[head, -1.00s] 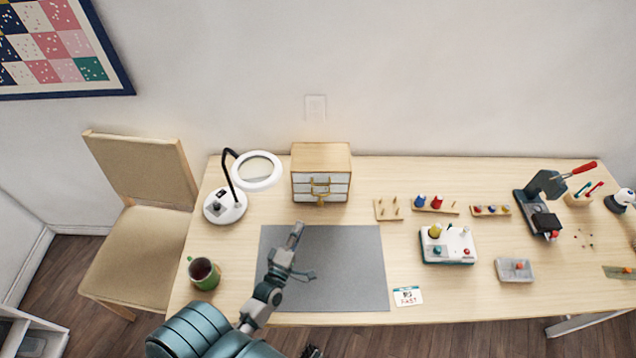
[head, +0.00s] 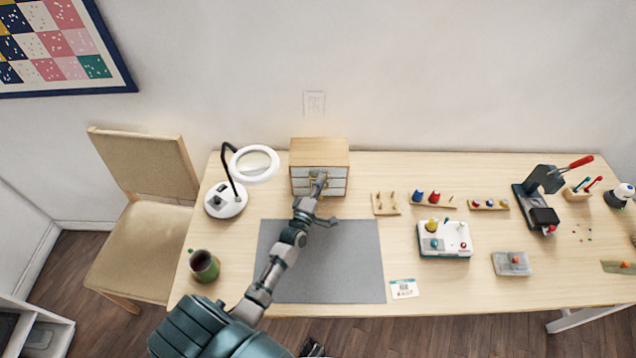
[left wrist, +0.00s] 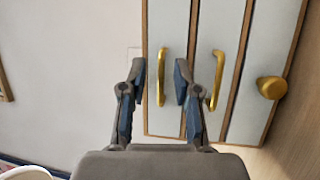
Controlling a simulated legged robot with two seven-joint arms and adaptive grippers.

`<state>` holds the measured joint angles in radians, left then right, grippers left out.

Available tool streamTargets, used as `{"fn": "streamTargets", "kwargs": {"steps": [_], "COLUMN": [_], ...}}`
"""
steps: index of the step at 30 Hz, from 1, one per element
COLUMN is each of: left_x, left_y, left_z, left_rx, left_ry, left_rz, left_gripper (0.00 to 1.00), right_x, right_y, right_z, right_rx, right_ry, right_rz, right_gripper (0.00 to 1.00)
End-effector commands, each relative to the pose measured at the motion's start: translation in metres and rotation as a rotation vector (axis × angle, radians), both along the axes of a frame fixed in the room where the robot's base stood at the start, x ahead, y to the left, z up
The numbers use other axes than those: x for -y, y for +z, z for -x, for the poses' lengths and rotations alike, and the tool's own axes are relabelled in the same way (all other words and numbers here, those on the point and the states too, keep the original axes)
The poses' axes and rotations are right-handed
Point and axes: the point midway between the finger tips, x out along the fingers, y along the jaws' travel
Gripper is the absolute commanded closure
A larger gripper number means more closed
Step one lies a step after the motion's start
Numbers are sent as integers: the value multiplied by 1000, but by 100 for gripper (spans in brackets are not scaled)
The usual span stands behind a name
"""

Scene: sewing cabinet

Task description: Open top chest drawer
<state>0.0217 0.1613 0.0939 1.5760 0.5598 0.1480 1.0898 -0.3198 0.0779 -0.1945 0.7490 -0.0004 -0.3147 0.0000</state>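The small wooden chest (head: 320,150) stands at the back of the table, with pale drawer fronts and gold pulls. My left gripper (head: 319,180) is in front of its upper drawers and hides part of them. In the left wrist view the chest appears turned sideways, its top toward the left. There the left gripper (left wrist: 160,82) is open, its two fingers on either side of the top drawer's gold handle (left wrist: 162,76), with a gap to each. The second drawer's handle (left wrist: 216,80) is just right of the fingers. The drawers look shut. My right gripper is not seen.
A magnifier lamp (head: 226,203) stands left of the chest, its ring (head: 255,164) close to the chest's side. A green mug (head: 204,266) is at the front left. A grey mat (head: 345,265) lies under my left arm. Pegged wooden blocks (head: 386,204) stand to the right.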

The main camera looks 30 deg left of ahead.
Motion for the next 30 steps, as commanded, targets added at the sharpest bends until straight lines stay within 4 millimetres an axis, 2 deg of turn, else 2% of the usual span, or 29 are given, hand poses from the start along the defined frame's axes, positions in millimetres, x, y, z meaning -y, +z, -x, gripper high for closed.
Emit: {"fn": "streamTargets", "kwargs": {"steps": [4,5,8,9,17,20,22,24,27,30], "left_x": [-6,-7,-11,-11,-10,-7,-1,8,22,33], "left_y": [-2,-2,-4,-4,-4,-4,-3,-2,-2,-3], "left_z": [0,0,0,0,1,4,14,28,48,64], "left_rx": [0,0,-1,0,-5,-6,-7,-9,-10,-9], "left_ry": [0,0,1,1,5,5,4,2,0,-1], "left_rz": [5,6,8,9,6,4,4,5,6,5], "left_gripper": [69,74,99,100,100,100,100,100,100,100], "right_x": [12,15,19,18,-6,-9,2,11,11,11], "right_y": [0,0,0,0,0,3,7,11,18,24], "right_z": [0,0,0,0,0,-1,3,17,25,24], "right_rx": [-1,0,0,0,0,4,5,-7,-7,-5], "right_ry": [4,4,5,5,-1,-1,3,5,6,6], "right_rz": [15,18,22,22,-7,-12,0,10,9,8], "right_gripper": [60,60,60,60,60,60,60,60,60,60]}}
